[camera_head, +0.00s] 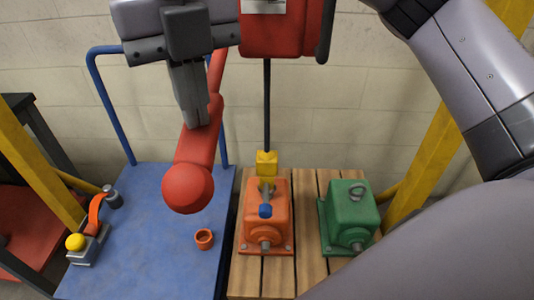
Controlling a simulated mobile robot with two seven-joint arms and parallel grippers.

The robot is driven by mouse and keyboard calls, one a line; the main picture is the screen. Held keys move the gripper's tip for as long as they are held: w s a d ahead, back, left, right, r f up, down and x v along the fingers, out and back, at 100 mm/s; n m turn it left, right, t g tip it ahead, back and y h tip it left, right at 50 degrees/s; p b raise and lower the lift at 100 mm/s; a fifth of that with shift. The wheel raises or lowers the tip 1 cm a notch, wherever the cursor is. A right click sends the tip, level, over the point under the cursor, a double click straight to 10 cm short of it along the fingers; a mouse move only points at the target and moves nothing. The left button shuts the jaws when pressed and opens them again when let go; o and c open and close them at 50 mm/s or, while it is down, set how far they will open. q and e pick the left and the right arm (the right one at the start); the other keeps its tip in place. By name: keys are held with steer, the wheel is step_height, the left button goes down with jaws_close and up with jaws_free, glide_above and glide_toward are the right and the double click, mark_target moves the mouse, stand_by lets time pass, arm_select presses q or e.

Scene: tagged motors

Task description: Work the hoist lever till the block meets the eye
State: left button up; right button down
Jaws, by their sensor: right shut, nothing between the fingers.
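The red hoist (285,28) hangs at the top centre. Its red lever (198,150) slants down and left, ending in a large red ball (187,189). My right gripper (196,122) is shut and empty, with its fingertips over the lever's upper part; I cannot tell if they touch it. A black chain (267,105) runs down to the yellow block (266,158). The block hangs just over the orange motor (266,215), which carries a blue tag (265,210). A grey part shows below the block; the join between hook and eye is unclear. My left gripper is not in view.
A green motor (350,215) with an eye on top stands right of the orange one on the wooden pallet (310,184). A blue cart (140,260) at left carries an orange cup (204,239) and a yellow-knobbed device (80,245). Yellow posts (37,165) flank the scene.

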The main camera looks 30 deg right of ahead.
steer(key=shift+w+d+f+b, duration=0.15)
steer(key=shift+w+f+b, duration=0.05)
steer(key=shift+f+b, duration=0.6)
steer(key=shift+w+d+f+b, duration=0.15)
steer(key=shift+f+b, duration=0.4)
steer(key=shift+f, duration=0.4)
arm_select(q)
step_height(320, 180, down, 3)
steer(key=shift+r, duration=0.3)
arm_select(e)
step_height(320, 180, up, 6)
steer(key=p, duration=0.5)
steer(key=shift+r, duration=0.25)
arm_select(q)
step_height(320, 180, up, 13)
steer(key=p, duration=0.8)
arm_select(e)
step_height(320, 180, up, 10)
steer(key=shift+r, duration=0.2)
